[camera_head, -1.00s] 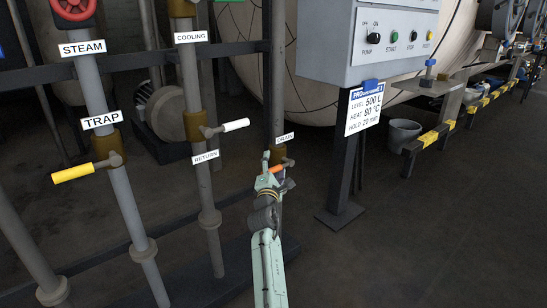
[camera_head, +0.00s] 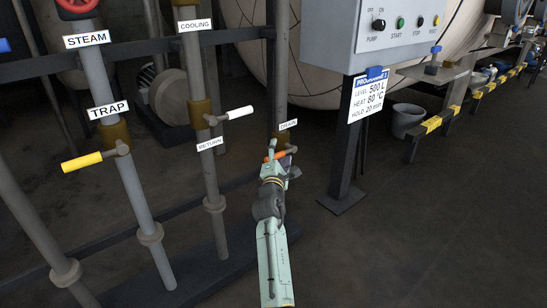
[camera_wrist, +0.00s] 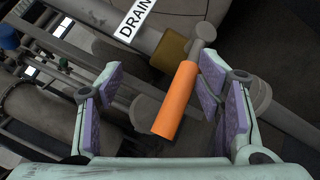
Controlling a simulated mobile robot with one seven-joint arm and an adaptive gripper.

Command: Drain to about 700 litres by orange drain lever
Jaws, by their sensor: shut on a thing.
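The orange drain lever (camera_head: 281,154) sits on a brass valve on the pipe below the DRAIN label (camera_head: 288,125). In the wrist view the orange handle (camera_wrist: 177,103) points down and slightly left from its grey pivot. My gripper (camera_head: 275,158) is at the lever, with its purple pads on either side of the handle. It is shut on the handle, which lies close to the right pad in the wrist view (camera_wrist: 160,92). No level reading in litres of the vessel can be made out.
A yellow trap lever (camera_head: 82,161) and a white return lever (camera_head: 239,113) stick out from pipes at the left. A bucket (camera_head: 407,120) stands behind.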

